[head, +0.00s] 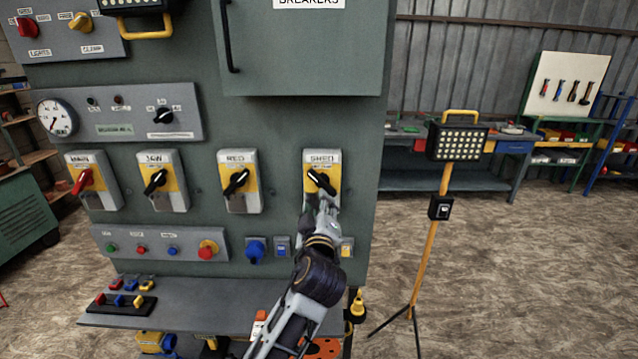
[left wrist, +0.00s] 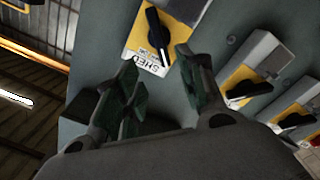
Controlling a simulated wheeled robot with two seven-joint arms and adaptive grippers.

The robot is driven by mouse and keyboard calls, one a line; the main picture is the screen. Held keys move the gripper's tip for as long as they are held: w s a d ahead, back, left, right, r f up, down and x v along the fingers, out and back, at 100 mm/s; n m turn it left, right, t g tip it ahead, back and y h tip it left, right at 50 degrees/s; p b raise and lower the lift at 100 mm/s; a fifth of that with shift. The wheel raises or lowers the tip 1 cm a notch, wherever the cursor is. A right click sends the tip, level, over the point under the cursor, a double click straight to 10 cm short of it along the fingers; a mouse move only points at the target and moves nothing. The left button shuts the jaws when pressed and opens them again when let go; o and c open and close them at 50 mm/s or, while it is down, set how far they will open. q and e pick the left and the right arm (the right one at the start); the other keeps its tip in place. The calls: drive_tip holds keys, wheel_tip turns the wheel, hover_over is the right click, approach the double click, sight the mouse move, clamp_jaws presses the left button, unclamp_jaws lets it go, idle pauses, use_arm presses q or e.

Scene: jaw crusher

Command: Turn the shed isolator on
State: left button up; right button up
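The shed isolator (head: 322,158) is a grey box with a yellow plate, labelled SHED, at the right end of a row on the green panel. Its black handle (head: 320,181) slants from upper left to lower right. In the left wrist view the isolator's yellow plate (left wrist: 184,10) and black handle (left wrist: 158,38) show beyond the fingertips. My left gripper (head: 322,203) is just below the handle in the head view, partly covering the isolator's lower end. In the left wrist view its fingers (left wrist: 158,75) are spread apart with nothing between them. My right gripper is not in view.
Similar isolators stand to the left, including one labelled JAW (head: 163,181) and one with a red handle (head: 83,181). Below are a button strip (head: 160,244) and a shelf (head: 190,308). A work light on a yellow tripod (head: 426,240) stands at the right.

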use_arm(q)
drive_tip(key=shift+w+f, duration=0.1)
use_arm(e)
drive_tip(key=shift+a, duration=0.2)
use_arm(q)
drive_tip(key=shift+w, duration=0.15)
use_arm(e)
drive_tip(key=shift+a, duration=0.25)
use_arm(q)
drive_tip(key=p, duration=0.2)
approach(319, 183)
drive_tip(key=shift+w, duration=1.8)
drive_tip(key=shift+w+p, duration=0.7)
drive_tip(key=shift+w, duration=1.15)
drive_tip(key=shift+w+p, duration=0.45)
drive_tip(key=shift+w, duration=1.15)
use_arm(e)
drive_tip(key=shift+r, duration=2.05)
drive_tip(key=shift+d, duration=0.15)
